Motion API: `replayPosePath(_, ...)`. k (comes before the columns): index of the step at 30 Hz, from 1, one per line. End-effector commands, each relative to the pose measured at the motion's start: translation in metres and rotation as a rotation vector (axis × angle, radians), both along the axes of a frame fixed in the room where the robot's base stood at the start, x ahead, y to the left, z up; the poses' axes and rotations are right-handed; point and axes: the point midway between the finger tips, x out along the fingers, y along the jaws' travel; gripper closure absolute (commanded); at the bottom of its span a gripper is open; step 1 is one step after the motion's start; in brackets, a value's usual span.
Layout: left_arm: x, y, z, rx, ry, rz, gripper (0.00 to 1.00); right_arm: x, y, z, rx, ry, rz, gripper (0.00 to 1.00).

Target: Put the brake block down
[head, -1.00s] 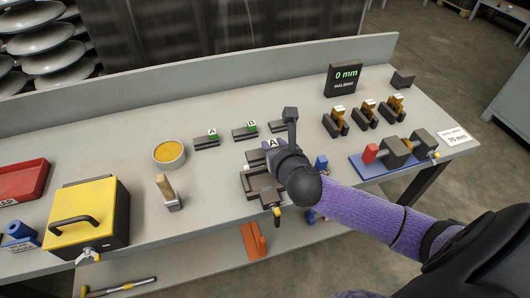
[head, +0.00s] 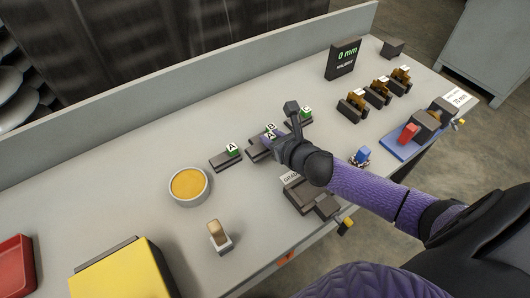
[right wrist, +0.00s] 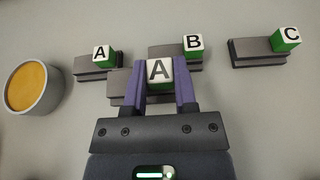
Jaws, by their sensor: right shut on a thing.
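My right gripper (head: 272,140) is shut on a dark brake block (right wrist: 122,84) with a green-and-white cube marked A (right wrist: 159,72) between the fingers. The held block is just in front of a dark slab marked B (right wrist: 193,50) and partly covers it. I cannot tell whether it touches the slab or the bench. Another dark slab marked A (right wrist: 98,68) lies to the left, apart from it. A slab marked C (right wrist: 260,52) lies to the right; it also shows in the head view (head: 299,121). My left gripper is not in view.
A bowl with yellow contents (head: 189,186) and a brush (head: 219,236) stand to the left. A dark fixture (head: 308,196) sits nearer the front edge. Several brown-and-black pieces (head: 378,92), a 0 mm display (head: 343,60) and a blue-based device (head: 407,140) are to the right.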

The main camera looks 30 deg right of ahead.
Motion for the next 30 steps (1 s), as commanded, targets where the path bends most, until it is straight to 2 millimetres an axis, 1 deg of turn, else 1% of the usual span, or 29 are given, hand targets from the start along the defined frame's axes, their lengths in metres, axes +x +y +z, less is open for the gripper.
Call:
replayPosePath(1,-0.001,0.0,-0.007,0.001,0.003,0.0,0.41,0.0,0.0,-0.01,0.004,0.001,-0.002,1.0)
replayPosePath(4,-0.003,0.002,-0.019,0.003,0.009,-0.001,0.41,0.0,0.0,-0.031,0.004,0.002,-0.002,1.0)
replayPosePath(6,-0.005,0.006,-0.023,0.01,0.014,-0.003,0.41,0.0,0.0,-0.04,0.002,0.001,-0.002,1.0)
replayPosePath(11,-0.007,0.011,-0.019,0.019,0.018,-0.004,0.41,0.0,0.0,-0.035,0.001,-0.001,0.0,1.0)
replayPosePath(15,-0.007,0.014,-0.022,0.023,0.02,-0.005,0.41,0.0,0.0,-0.038,-0.001,-0.001,-0.001,1.0)
replayPosePath(16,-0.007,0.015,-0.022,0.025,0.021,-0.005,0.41,0.0,0.0,-0.039,-0.001,0.0,-0.001,0.63)
replayPosePath(17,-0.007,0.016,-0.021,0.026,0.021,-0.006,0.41,0.0,0.0,-0.038,-0.001,0.0,-0.001,0.57)
replayPosePath(18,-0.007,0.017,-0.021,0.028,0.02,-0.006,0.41,0.0,0.0,-0.038,-0.001,0.0,-0.001,0.48)
replayPosePath(21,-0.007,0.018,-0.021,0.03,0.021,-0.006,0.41,0.0,0.0,-0.038,0.0,0.0,-0.001,0.3)
replayPosePath(28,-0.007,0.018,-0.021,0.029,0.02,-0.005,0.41,0.0,0.0,-0.038,0.0,0.0,-0.001,0.3)
replayPosePath(30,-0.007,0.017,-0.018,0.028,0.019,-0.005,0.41,0.0,0.0,-0.035,0.001,-0.001,-0.001,0.3)
